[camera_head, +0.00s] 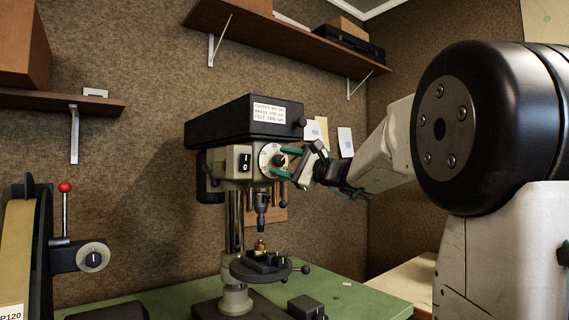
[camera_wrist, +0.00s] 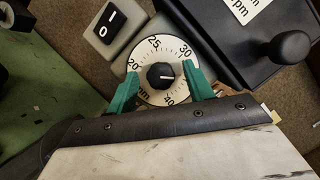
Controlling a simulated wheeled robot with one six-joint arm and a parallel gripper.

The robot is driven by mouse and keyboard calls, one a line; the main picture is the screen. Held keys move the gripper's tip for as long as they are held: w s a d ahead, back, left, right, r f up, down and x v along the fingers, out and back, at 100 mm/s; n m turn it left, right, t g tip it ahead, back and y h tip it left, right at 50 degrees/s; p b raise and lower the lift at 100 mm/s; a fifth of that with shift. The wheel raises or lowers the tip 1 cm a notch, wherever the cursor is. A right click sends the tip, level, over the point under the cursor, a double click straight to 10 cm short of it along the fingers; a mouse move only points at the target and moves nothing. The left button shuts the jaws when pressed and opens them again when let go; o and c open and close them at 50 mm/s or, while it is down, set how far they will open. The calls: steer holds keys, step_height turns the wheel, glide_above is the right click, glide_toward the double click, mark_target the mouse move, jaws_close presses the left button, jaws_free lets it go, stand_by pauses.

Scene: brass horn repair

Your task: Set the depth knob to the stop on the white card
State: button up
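The drill press (camera_head: 245,122) has a white depth dial (camera_head: 268,151) with a black depth knob (camera_wrist: 160,75) at its centre. In the wrist view the dial reads 20, 25, 30 and 40 with "mm". The knob's white mark points right, towards the right finger, which hides that part of the scale. My gripper (camera_wrist: 164,80) is open, its teal fingers on either side of the knob with gaps visible. It also shows at the dial in the head view (camera_head: 286,163). White cards (camera_head: 345,141) hang on the wall behind; their writing is unreadable.
A black-and-white 1/0 switch (camera_head: 245,162) sits left of the dial. A black ball-ended lever (camera_wrist: 288,47) stands to the right in the wrist view. Below are the chuck (camera_head: 262,199) and round work table (camera_head: 258,271). A belt sander (camera_head: 22,245) stands left on the green bench.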

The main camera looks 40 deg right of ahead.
steer(key=v, duration=0.7)
steer(key=shift+s, duration=0.35)
steer(key=shift+d+f, duration=0.1)
steer(key=s+a+f+n+g, duration=0.4)
steer(key=a+f+g, duration=0.15)
steer(key=f, duration=0.45)
steer(key=s+a+f+n+g, duration=0.3)
steer(key=a+f+g, duration=0.3)
steer(key=f, duration=0.4)
steer(key=s+a+f+n+g+h, duration=0.3)
steer(key=s+a+f+n, duration=0.2)
steer(key=s, duration=0.5)
steer(key=s+a+f+n+g+h, duration=0.3)
steer(key=s+f+n, duration=0.4)
steer(key=s, duration=0.3)
steer(key=shift+s+a+f+n+h, duration=0.35)
steer(key=shift+a+h, duration=0.35)
steer(key=shift+a, duration=0.7)
